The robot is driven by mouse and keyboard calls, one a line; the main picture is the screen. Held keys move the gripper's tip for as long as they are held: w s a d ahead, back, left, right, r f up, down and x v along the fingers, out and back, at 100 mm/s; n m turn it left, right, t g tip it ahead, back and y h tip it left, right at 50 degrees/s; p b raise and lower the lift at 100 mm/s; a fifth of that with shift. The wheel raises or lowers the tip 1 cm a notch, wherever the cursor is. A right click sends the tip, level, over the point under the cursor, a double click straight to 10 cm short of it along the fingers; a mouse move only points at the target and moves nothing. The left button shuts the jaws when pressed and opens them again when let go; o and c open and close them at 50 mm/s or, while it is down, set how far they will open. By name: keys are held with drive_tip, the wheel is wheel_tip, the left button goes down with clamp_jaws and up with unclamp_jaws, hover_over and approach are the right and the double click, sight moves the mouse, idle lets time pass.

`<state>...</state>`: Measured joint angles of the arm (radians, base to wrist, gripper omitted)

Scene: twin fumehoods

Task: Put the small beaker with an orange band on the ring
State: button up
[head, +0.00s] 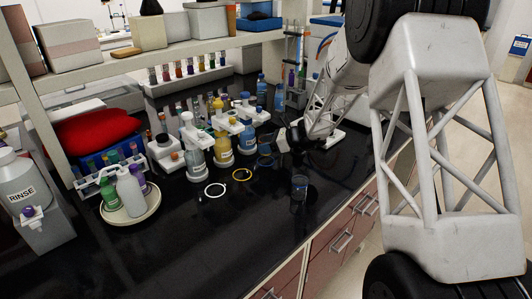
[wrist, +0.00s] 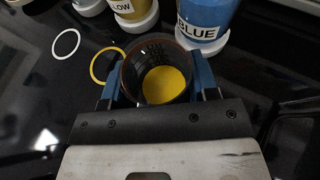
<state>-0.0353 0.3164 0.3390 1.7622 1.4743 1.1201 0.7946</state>
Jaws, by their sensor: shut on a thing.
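My gripper (head: 272,148) is shut on a small clear beaker (wrist: 160,72), with a blue finger on each side of it in the wrist view. The beaker has a brownish-orange rim, and a yellow round patch shows inside at its bottom. In the head view the held beaker (head: 264,161) is small and dark against the bench; its height above the bench is hard to tell. A yellow ring (head: 242,174) lies flat on the bench just left of it. In the wrist view the beaker partly hides this ring (wrist: 95,66). A white ring (head: 215,190) lies further left.
A second clear beaker (head: 299,187) stands on the bench near the front edge. Bottles labelled yellow (head: 223,150) and blue (head: 247,138) stand behind the rings. A round tray (head: 132,215) with bottles is at left. The front bench is clear.

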drive_tip(key=shift+f, duration=1.75)
drive_tip(key=o, duration=0.9)
drive_tip(key=shift+f, duration=0.1)
drive_tip(key=shift+o, duration=0.2)
drive_tip(key=shift+d, duration=0.1)
drive_tip(key=v, duration=1.2)
